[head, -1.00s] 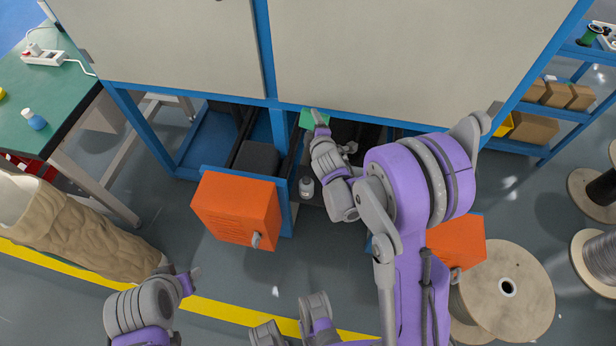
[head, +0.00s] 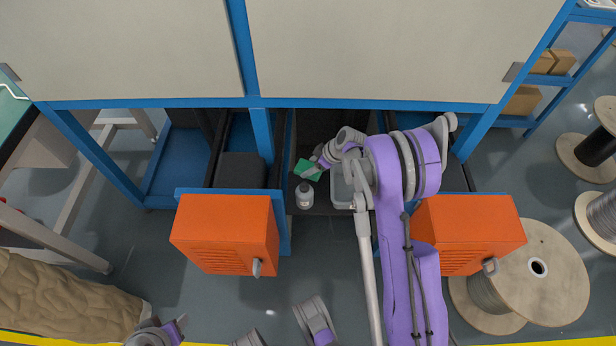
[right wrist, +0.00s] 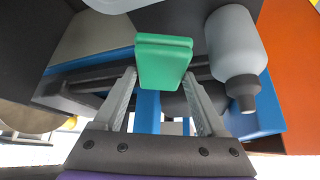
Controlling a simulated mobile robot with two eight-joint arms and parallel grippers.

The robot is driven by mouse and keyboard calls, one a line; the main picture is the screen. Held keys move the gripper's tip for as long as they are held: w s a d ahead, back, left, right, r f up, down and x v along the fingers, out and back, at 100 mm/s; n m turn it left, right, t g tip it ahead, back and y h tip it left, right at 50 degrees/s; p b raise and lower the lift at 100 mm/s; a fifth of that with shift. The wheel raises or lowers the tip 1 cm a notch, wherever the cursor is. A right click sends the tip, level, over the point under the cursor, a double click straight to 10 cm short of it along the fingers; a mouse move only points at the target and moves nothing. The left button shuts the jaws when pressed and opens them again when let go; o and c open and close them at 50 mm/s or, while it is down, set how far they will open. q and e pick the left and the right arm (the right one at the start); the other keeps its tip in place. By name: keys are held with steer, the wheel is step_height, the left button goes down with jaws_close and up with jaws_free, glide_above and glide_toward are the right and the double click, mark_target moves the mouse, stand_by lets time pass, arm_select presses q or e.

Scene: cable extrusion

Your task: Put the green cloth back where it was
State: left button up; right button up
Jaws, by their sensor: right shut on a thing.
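The green cloth (head: 307,169) is a small folded pad, seen over the dark shelf under the machine in the head view. My right gripper (head: 316,168) is shut on it at the cloth's right side. In the right wrist view the cloth (right wrist: 164,62) sits between the two fingertips of my right gripper (right wrist: 161,82). Whether the cloth touches the shelf I cannot tell. My left gripper (head: 178,325) is low at the left of the head view, far from the cloth; its fingers are too small and partly cut off to read.
A grey bottle with a dark cap (head: 304,195) stands close by the cloth; it shows large in the wrist view (right wrist: 236,48). A grey tray (head: 341,192) lies to the right, partly behind my arm. Orange boxes (head: 225,235) (head: 468,234) flank the opening. Cable reels stand right.

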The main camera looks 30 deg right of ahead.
step_height(320, 180, down, 6)
steer(key=shift+r+b, duration=0.1)
steer(key=shift+b, duration=0.5)
steer(key=shift+r, duration=0.1)
steer(key=o, duration=1.1)
steer(key=shift+o, duration=0.2)
steer(key=p+v, duration=0.3)
steer(key=v, duration=0.8)
steer(key=s+a+r+m+g+h, duration=0.1)
steer(key=s+a+r+m, duration=0.1)
steer(key=s+a+r, duration=0.5)
steer(key=s+a+r+m+h, duration=0.1)
steer(key=s+a+r, duration=0.3)
steer(key=s, duration=0.5)
steer(key=s+a+r+m+h, duration=0.1)
steer(key=s+a+r+m, duration=0.3)
steer(key=s+a, duration=0.3)
steer(key=shift+s+a+h, duration=0.2)
steer(key=shift+s+h, duration=0.2)
steer(key=shift+s, duration=0.65)
